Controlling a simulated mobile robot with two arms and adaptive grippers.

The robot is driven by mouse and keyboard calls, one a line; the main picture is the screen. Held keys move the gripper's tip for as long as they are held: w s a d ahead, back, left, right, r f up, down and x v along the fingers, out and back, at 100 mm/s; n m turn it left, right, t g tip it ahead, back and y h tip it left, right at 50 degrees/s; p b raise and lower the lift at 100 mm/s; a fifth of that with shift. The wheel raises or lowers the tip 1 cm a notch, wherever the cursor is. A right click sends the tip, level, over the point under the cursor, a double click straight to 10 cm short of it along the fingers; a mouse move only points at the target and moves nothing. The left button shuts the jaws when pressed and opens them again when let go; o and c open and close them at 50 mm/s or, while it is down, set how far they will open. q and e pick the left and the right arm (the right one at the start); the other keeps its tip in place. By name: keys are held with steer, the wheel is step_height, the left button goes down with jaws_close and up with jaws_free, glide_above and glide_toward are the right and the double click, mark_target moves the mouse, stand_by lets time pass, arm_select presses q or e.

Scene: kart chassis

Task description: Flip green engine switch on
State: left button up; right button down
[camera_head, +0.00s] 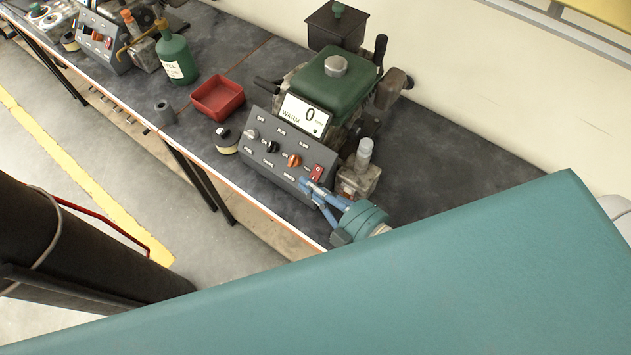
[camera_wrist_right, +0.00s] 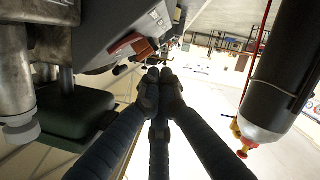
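The green engine (camera_head: 333,92) stands on the dark bench, with a grey control panel (camera_head: 262,150) tilted in front of it. A red rocker switch (camera_head: 316,173) sits near the panel's right end; whether it is on or off cannot be told. An orange knob (camera_head: 293,160) is left of it. My right gripper (camera_head: 303,184) is at the panel's lower right edge, just below the red switch; contact cannot be told. In the right wrist view its fingertips (camera_wrist_right: 161,80) are together and empty, beside the red switch (camera_wrist_right: 126,43). My left gripper is not in view.
A display reading "0" and "WARM" (camera_head: 305,113) stands above the panel. A red tray (camera_head: 218,98), a green bottle (camera_head: 176,58) and a second panel (camera_head: 98,45) are farther left. A metal part with a pale cap (camera_head: 360,172) stands close to the right gripper.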

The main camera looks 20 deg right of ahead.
mark_target(316, 174)
steer(key=shift+w+d+f, duration=0.2)
steer(key=shift+d+f, duration=0.2)
steer(key=shift+f, duration=0.2)
steer(key=shift+w+d+f, duration=0.2)
steer(key=shift+d+f, duration=0.2)
steer(key=shift+f, duration=0.15)
steer(key=shift+f, duration=0.1)
